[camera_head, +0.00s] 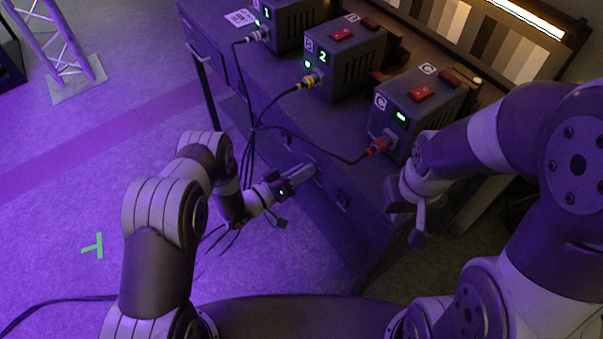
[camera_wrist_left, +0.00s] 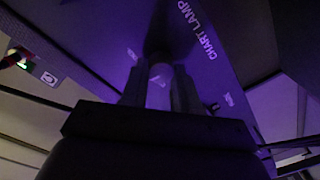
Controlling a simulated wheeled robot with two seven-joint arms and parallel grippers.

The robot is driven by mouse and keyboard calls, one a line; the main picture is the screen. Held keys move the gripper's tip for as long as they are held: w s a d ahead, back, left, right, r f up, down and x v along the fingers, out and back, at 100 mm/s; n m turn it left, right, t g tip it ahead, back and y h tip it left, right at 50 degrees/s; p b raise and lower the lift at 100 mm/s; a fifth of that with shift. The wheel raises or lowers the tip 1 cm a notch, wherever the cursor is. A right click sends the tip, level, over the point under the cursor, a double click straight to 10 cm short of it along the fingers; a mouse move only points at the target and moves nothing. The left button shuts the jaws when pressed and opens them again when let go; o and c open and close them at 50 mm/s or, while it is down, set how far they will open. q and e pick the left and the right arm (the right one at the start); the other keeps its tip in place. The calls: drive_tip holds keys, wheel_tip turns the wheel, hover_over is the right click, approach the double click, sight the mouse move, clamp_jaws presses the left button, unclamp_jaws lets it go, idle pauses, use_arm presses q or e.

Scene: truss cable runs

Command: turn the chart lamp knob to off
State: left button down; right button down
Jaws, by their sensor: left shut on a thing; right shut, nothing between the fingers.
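The chart lamp knob (camera_wrist_left: 158,86) shows in the left wrist view as a pale piece between the two dark fingers of my left gripper (camera_wrist_left: 157,92). The gripper is shut on it. The words CHART LAMP (camera_wrist_left: 198,30) are on the panel beside it. Small marks on either side of the knob are too small to read, and its pointer is not clear. In the head view my left gripper (camera_head: 296,180) is at the front of the dark cabinet, and the knob is hidden there. My right gripper (camera_head: 408,218) is shut and empty near the cabinet's right end.
Several boxes with red switches stand on the cabinet top (camera_head: 255,95), including one marked 2 (camera_head: 345,62) and one marked C (camera_head: 420,105). Their cables hang over the front edge near my left arm. A lit chart (camera_head: 490,35) stands behind. The floor at left is mostly clear.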

use_arm(q)
drive_tip(key=n+b, duration=0.1)
drive_tip(key=n, duration=0.4)
drive_tip(key=n+b, duration=0.1)
drive_tip(key=n, duration=0.4)
drive_tip(key=shift+w+a+f+g, duration=0.1)
drive_tip(key=shift+f+g, duration=0.05)
drive_tip(key=shift+g, duration=0.15)
drive_tip(key=shift+n, duration=0.3)
drive_tip(key=c, duration=0.8)
unclamp_jaws()
drive_tip(key=shift+c, duration=0.2)
drive_tip(key=f+v, duration=0.1)
drive_tip(key=v, duration=1.1)
drive_tip(key=shift+a+r, duration=0.35)
